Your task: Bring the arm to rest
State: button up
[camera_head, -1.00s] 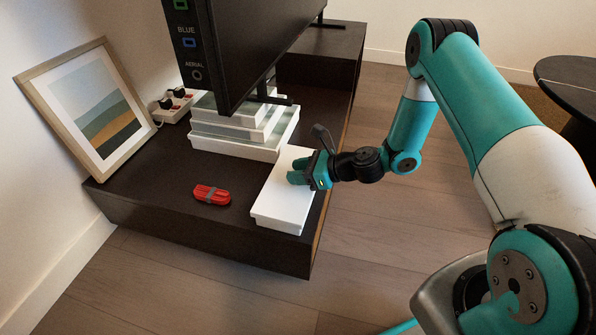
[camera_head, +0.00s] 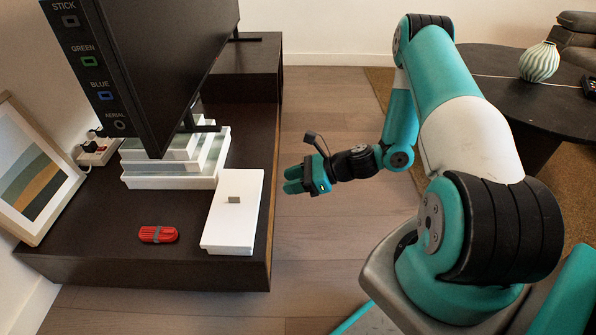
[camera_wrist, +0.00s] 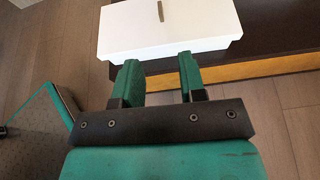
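My gripper (camera_head: 295,181) is to the right of the dark low cabinet (camera_head: 150,272), out over the wood floor. In the wrist view my gripper (camera_wrist: 158,70) shows two teal fingers set apart with nothing between them. The white box (camera_head: 231,225) lies on the cabinet's right end, left of my gripper and apart from it. A small grey piece (camera_head: 233,199) lies on the box's top. The box also shows ahead of the fingers in the wrist view (camera_wrist: 200,28).
A stack of white boxes (camera_head: 175,180) stands under a dark screen (camera_head: 165,60). A framed picture (camera_head: 30,180) leans at the left. A round dark table (camera_head: 500,75) with a striped vase (camera_head: 539,62) stands at the back right.

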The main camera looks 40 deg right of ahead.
jog(key=shift+v, duration=0.9)
jog(key=s+a+r+n+g+h+p, duration=0.15)
jog(key=a+r+n+g, duration=0.25)
jog(key=a+r+n, duration=0.4)
jog(key=s+a+r+n+g+p, duration=0.15)
jog(key=a+r+n+g, duration=0.3)
jog(key=r+n, duration=0.5)
jog(key=s+a+r+n+h+p, duration=0.1)
jog(key=s+a+r+n+h, duration=0.2)
jog(key=s+r+n, duration=0.55)
jog(key=s+a+r+n+h+p, duration=0.1)
jog(key=s+a+r+n+h, duration=0.15)
jog(key=s+r+n, duration=0.55)
notch_tip(320, 180, up, 36)
jog(key=m+p, duration=0.1)
jog(key=p, duration=3.6)
jog(key=shift+s+a+r+p, duration=0.2)
jog(key=shift+s+a+p, duration=0.05)
jog(key=shift+s+p, duration=0.05)
